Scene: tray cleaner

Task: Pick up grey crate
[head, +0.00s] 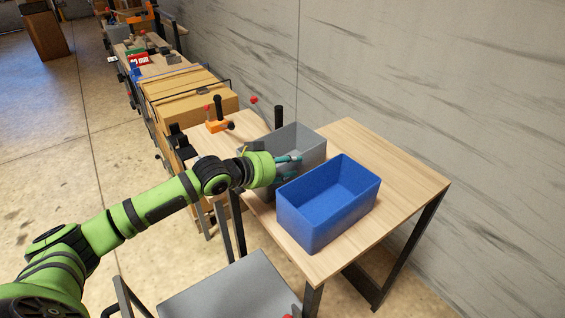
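The grey crate (309,146) stands at the back left of the wooden table (405,183). Its near side is partly hidden by my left gripper and the blue crate. My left gripper (291,164) reaches in from the left at the grey crate's near side, with its teal fingers pointing right. The view does not show clearly whether the fingers touch the crate or are closed on its wall. The blue crate (303,222) stands empty in front of the grey one, close to the fingers. My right gripper is not in view.
An orange clamp-like tool (217,126) lies on a wooden surface left of the grey crate. Cardboard boxes (190,98) and a cluttered bench run along the wall behind. A grey flat surface (232,290) is in front of the table. The table's right side is clear.

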